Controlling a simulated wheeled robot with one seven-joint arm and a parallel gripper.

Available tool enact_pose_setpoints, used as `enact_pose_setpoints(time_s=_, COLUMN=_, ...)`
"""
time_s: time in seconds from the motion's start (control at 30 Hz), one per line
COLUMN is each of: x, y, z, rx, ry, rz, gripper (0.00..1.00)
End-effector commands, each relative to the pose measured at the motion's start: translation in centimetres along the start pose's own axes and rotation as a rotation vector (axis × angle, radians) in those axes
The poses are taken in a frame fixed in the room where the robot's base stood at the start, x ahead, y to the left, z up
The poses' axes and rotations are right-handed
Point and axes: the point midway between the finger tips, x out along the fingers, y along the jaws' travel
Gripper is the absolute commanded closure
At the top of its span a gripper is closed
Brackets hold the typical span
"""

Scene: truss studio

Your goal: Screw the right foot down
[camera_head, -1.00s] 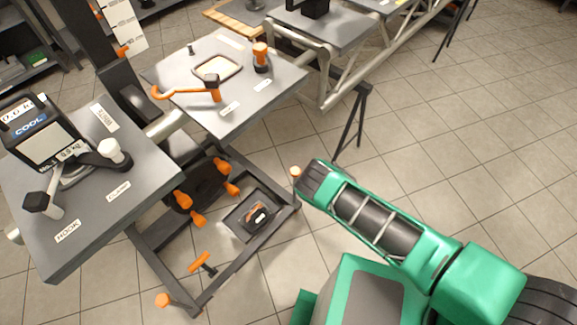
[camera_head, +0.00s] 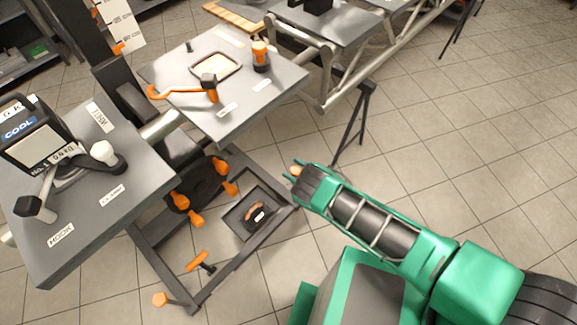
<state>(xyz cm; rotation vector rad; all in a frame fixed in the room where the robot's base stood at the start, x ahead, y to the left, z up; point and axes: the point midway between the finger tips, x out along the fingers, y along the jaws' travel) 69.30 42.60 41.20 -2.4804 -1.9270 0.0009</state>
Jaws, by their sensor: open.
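The dark stand has a low frame (camera_head: 237,260) on the floor. The right foot's orange knob (camera_head: 296,171) is at the frame's right corner, partly hidden by my gripper. My gripper (camera_head: 291,170) is at this knob, with its thin green fingers open, one on either side. The picture is too small to tell whether they touch it. Another foot with an orange knob (camera_head: 160,299) stands at the frame's near left corner. An orange T-handle (camera_head: 197,261) sits on the frame between them.
Two grey tabletops overhang the frame, the left one (camera_head: 134,205) with a boxy device (camera_head: 33,143), the rear one (camera_head: 193,62) with an orange-handled tool (camera_head: 185,91). A black tripod leg (camera_head: 350,130) stands behind my gripper. Tiled floor on the right is clear.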

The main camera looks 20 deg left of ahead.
Motion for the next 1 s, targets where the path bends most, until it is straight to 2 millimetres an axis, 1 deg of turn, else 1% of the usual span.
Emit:
enact_pose_setpoints(time_s=0.03, x=0.8, y=0.0, z=-0.1, rx=0.0, ry=0.003, rz=-0.001, gripper=0.44)
enact_pose_setpoints(time_s=0.1, x=1.8, y=0.0, z=-0.1, rx=0.0, ry=0.002, rz=-0.001, gripper=0.44)
enact_pose_setpoints(time_s=0.23, x=3.0, y=0.0, z=0.0, rx=0.0, ry=0.001, rz=0.0, gripper=0.44)
enact_pose_setpoints(time_s=0.4, x=3.6, y=0.0, z=0.0, rx=0.0, ry=0.0, rz=0.0, gripper=0.44)
enact_pose_setpoints(time_s=0.63, x=3.7, y=0.0, z=0.0, rx=0.0, ry=0.0, rz=0.0, gripper=0.44)
enact_pose_setpoints(time_s=0.67, x=3.7, y=0.0, z=0.0, rx=0.0, ry=0.0, rz=0.0, gripper=0.49)
enact_pose_setpoints(time_s=0.7, x=3.7, y=0.0, z=0.0, rx=0.0, ry=0.0, rz=0.0, gripper=0.59)
enact_pose_setpoints(time_s=0.77, x=3.7, y=0.0, z=0.0, rx=0.0, ry=0.0, rz=0.0, gripper=0.73)
enact_pose_setpoints(time_s=0.8, x=3.7, y=0.0, z=0.0, rx=0.0, ry=0.0, rz=0.0, gripper=0.83)
enact_pose_setpoints(time_s=0.83, x=3.6, y=0.0, z=0.0, rx=0.0, ry=0.0, rz=0.001, gripper=0.85)
enact_pose_setpoints(time_s=1.0, x=3.6, y=0.1, z=0.0, rx=0.0, ry=0.0, rz=0.011, gripper=0.85)
